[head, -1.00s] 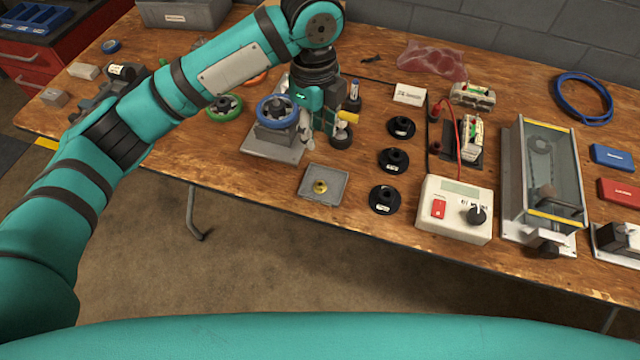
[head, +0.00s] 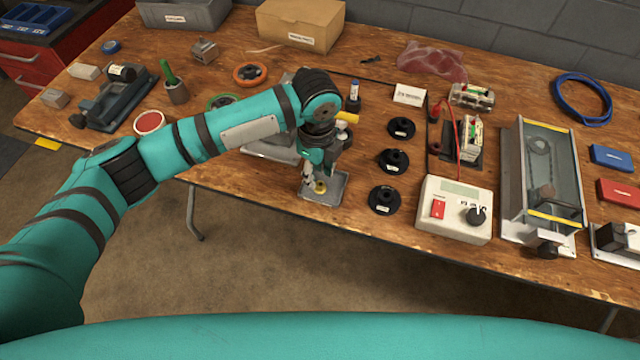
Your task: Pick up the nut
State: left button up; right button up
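The brass nut (head: 320,187) sits in a shallow grey tray (head: 332,196) near the front edge of the wooden table. My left gripper (head: 318,182) points down over the tray, with its fingertips at the nut. The fingers are small and partly hidden by the wrist, so I cannot tell whether they are open, touching the nut or closed on it. My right gripper is not in view.
Several black knobbed discs (head: 393,160) stand just right of the tray. A white control box (head: 453,208) and a glass-topped case (head: 543,180) are further right. A grey-based fixture (head: 262,150) is partly hidden behind my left arm.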

aim_at(318, 181)
pick_arm(q)
notch_tip(318, 181, down, 4)
jog(key=shift+d+r, duration=0.1)
jog(key=shift+r, duration=0.1)
grip_shut()
jog(key=shift+r, duration=0.15)
notch_tip(318, 181, up, 4)
jog(key=shift+f, duration=0.2)
jog(key=s+a+r, duration=0.1)
jog(key=s+a, duration=0.7)
jog(key=s, duration=0.5)
jog(key=shift+s+a, duration=0.3)
jog(key=shift+s, duration=0.05)
